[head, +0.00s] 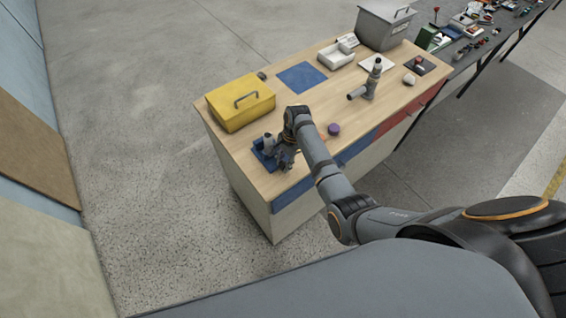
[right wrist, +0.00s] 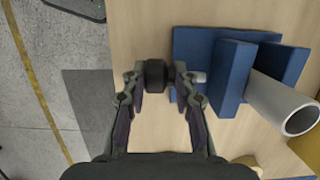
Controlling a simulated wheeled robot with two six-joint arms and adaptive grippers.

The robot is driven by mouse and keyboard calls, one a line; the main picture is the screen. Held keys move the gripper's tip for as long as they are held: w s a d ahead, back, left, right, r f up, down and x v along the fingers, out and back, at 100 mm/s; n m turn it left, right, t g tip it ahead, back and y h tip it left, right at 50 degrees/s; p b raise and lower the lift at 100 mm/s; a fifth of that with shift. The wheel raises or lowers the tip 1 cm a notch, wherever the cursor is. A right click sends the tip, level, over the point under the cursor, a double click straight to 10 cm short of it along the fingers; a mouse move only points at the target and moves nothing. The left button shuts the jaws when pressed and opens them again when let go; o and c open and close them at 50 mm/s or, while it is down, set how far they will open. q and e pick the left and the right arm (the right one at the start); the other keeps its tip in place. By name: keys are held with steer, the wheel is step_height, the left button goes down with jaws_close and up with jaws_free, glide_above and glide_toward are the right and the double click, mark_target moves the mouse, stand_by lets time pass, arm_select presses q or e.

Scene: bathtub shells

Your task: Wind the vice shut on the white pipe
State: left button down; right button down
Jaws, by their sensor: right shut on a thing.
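The blue vice (head: 261,156) stands at the near left end of the wooden bench, and it also shows in the right wrist view (right wrist: 232,75). The white pipe (right wrist: 282,103) sits between its two blue jaws, its open end towards the camera; I cannot tell whether both jaws touch it. In the head view the pipe (head: 268,142) stands up from the vice. My right gripper (head: 284,159) is beside the vice, its fingers shut on the dark round knob (right wrist: 155,74) at the end of the vice's screw. My left gripper is not in view.
A yellow toolbox (head: 240,102) stands close behind the vice. A purple round object (head: 334,129) lies right of my gripper. A blue mat (head: 301,77), white tray (head: 335,56) and grey bin (head: 384,25) are farther back. The bench's front edge is near the vice.

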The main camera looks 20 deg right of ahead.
steer(key=shift+s+d+f+g+y, duration=0.25)
steer(key=shift+d+f+g+y, duration=0.15)
steer(key=shift+y, duration=0.4)
steer(key=shift+d+f+g+y+b, duration=0.15)
steer(key=shift+g+y+b, duration=0.25)
steer(key=shift+y+b, duration=0.45)
steer(key=y+b, duration=0.2)
steer(key=b, duration=0.1)
steer(key=f+g+y+b, duration=0.1)
steer(key=y+b, duration=0.2)
steer(key=b, duration=0.1)
steer(key=shift+w+d+g, duration=0.1)
steer(key=shift+g, duration=0.2)
steer(key=shift+r+g+y+b, duration=0.2)
steer(key=shift+g+y+b, duration=0.1)
steer(key=shift+y+b, duration=0.6)
steer(key=shift+r, duration=0.1)
steer(key=c, duration=1.3)
jaws_free()
steer(key=shift+c, duration=0.2)
steer(key=shift+o, duration=0.6)
steer(key=shift+r, duration=0.15)
